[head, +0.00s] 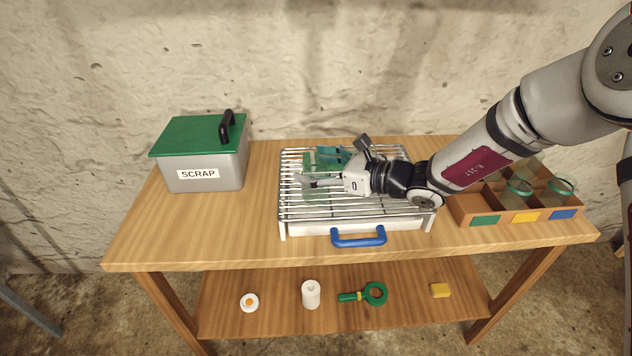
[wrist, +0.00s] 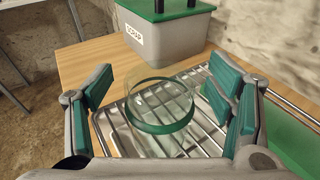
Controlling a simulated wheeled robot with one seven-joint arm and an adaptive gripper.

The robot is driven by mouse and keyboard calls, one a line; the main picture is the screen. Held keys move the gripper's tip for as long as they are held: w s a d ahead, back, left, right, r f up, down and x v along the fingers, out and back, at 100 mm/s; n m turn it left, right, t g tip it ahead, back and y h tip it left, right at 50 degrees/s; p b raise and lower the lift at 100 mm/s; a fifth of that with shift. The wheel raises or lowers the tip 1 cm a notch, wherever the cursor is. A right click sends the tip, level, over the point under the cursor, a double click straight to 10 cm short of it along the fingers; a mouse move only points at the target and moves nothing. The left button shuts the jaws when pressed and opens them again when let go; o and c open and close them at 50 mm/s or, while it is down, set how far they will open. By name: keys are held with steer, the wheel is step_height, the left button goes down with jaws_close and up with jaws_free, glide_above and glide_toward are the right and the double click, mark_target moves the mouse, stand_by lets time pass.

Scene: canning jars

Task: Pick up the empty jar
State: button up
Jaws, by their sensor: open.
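A clear glass jar with a green band (wrist: 160,112) stands on the wire rack (head: 300,209). It shows in the wrist view between the two open fingers of my gripper (wrist: 165,105), with a gap visible on the left side. In the head view my gripper (head: 318,172) is over the rack, pointing left, and the jar is hard to make out among its green finger pads. I see no contents in the jar.
A grey scrap bin (head: 205,172) with a green lid stands at the table's left. A wooden divided crate (head: 500,214) holding green-rimmed jars (head: 520,187) is at the right. A drawer with a blue handle (head: 358,238) is below the rack. Small items lie on the lower shelf (head: 400,312).

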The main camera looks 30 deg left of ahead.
steer(key=c, duration=1.4)
steer(key=shift+c, duration=0.2)
